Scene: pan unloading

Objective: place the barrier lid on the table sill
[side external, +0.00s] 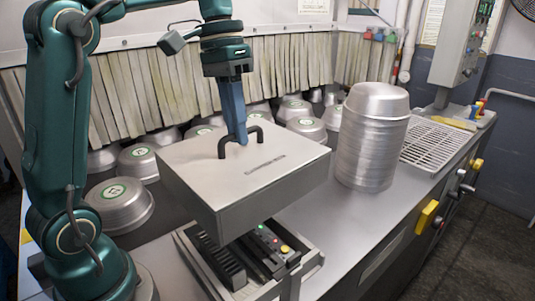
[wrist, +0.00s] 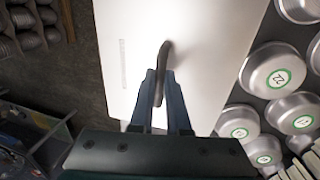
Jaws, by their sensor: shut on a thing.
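The barrier lid (side external: 297,162) is a pale metal box-shaped cover with a dark arched handle on top. My gripper (side external: 241,139) is shut on this handle, with its blue fingers pointing down. In the wrist view the fingers (wrist: 162,78) close around the handle (wrist: 165,57), and the lid (wrist: 205,65) spreads below them. The lid hangs above an open bay (side external: 190,243) with black ribbed parts, a small green light and a yellow button. The metal table sill (side external: 325,230) runs to the right of the bay. The lid's underside is hidden.
A tall stack of metal pans (side external: 368,145) stands on the table right of the lid. Several upturned pans with green-ringed labels (side external: 119,195) lie behind and left. A white slotted grate (side external: 432,145) is farther right. The sill between bay and stack is clear.

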